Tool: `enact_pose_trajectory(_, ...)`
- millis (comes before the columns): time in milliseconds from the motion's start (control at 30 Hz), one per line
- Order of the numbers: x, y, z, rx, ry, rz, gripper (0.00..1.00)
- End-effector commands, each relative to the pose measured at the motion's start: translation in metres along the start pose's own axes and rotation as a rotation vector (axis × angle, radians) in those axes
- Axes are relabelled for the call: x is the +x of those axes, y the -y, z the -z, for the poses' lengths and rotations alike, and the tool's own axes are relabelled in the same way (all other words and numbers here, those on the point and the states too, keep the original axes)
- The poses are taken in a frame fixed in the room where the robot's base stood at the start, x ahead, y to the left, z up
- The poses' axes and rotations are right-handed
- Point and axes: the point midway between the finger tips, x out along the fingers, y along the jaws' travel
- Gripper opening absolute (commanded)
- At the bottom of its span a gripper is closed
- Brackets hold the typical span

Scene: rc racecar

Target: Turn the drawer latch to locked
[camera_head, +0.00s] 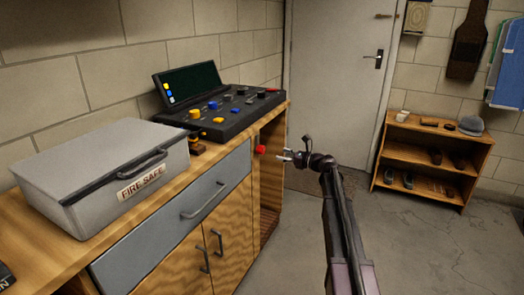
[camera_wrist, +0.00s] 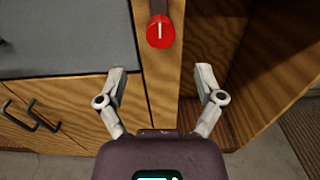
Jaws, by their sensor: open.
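The drawer latch (camera_wrist: 160,32) is a round red knob with a white line, mounted on the wooden cabinet post beside the grey drawer front. The line runs nearly up and down in the wrist view. In the head view the red latch (camera_head: 260,149) sits right of the grey drawer (camera_head: 185,215), which looks closed. My gripper (camera_wrist: 161,73) is open and empty, its two fingers spread wide. The latch is ahead of the fingers and between their lines, with a gap left. In the head view my gripper (camera_head: 285,155) is just right of the latch.
A grey fire safe (camera_head: 105,170) and a black control panel (camera_head: 220,110) stand on the cabinet top. An open cabinet bay (camera_wrist: 215,40) is right of the post. A low shelf (camera_head: 435,155) stands by the door (camera_head: 340,90). The floor between is clear.

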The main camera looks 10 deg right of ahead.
Motion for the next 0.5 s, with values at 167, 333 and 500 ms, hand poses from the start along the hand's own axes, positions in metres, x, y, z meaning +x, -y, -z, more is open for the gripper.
enact_pose_trajectory(167, 0.030, 0.001, 0.000, 0.000, 0.000, -0.002, 0.86)
enact_pose_trajectory(333, 0.056, 0.001, 0.000, 0.000, 0.000, -0.002, 0.86)
enact_pose_trajectory(500, 0.078, 0.000, 0.000, 0.000, 0.000, -0.002, 0.86)
